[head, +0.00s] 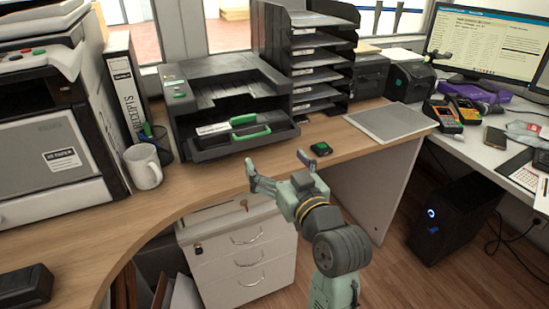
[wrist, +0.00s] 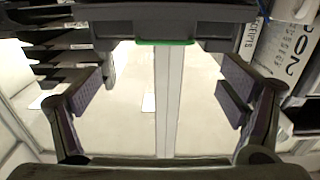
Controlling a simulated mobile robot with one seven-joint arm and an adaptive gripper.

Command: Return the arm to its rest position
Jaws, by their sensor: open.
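My gripper (head: 277,169) is at the front edge of the wooden counter (head: 225,179) in the head view, in front of the black printer (head: 222,88). Its fingers are spread apart and nothing is between them. My arm reaches up to it from the lower right of that view. In the wrist view, the open fingers of my gripper (wrist: 163,98) stand at left and right. The printer's dark tray with a green strip (wrist: 165,42) spans the top of that view, beyond the fingers.
A small black device with a green top (head: 321,149) lies on the counter near my gripper. A white mug (head: 143,166) stands at left, and a grey pad (head: 391,122) lies at right. A drawer cabinet (head: 241,251) stands below.

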